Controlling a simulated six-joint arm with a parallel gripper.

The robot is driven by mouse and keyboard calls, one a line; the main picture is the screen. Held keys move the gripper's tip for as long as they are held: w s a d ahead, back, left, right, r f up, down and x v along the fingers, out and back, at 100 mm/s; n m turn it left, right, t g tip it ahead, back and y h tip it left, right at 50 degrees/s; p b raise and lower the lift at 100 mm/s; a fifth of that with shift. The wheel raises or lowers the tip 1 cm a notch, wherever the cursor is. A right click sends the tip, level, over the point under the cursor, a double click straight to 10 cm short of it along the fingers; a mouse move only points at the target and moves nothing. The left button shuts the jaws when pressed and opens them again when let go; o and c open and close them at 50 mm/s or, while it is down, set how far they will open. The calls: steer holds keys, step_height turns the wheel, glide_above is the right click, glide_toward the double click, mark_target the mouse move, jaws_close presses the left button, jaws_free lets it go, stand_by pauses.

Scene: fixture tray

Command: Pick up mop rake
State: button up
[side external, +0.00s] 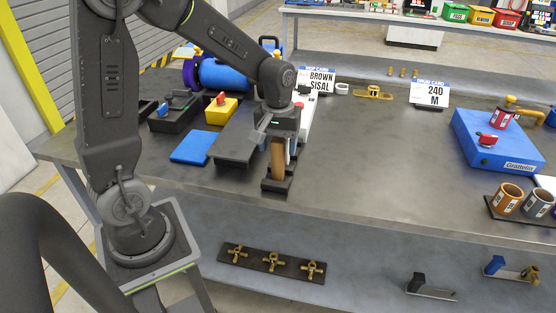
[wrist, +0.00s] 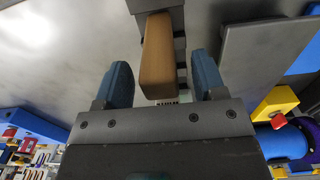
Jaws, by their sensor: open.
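A brown block-like piece (side external: 278,160), which may be the mop rake or its handle, stands upright in a narrow black holder (side external: 277,186) near the table's front edge. The brown piece also shows in the wrist view (wrist: 157,55), with the black holder (wrist: 181,50) beside and behind it. My gripper (side external: 280,140) is above the holder, pointing down. In the wrist view its blue fingers are apart (wrist: 160,62), one on each side of the brown piece, with gaps visible. Its lower end is hidden in the holder.
A dark grey tray (side external: 234,160), a blue plate (side external: 192,147) and a yellow block (side external: 221,111) lie left of the holder. A blue case (side external: 490,150) and several cups (side external: 507,197) stand at the right. The middle of the table is clear.

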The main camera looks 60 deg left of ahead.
step_height(320, 180, down, 2)
steer(key=shift+f, duration=0.1)
steer(key=c, duration=1.1)
step_height(320, 180, up, 5)
steer(key=shift+a+f, duration=0.1)
steer(key=shift+f, duration=0.1)
steer(key=s+a+r, duration=0.6)
steer(key=s+a, duration=0.1)
steer(key=a, duration=0.2)
steer(key=shift+r, duration=0.25)
steer(key=shift+a, duration=0.1)
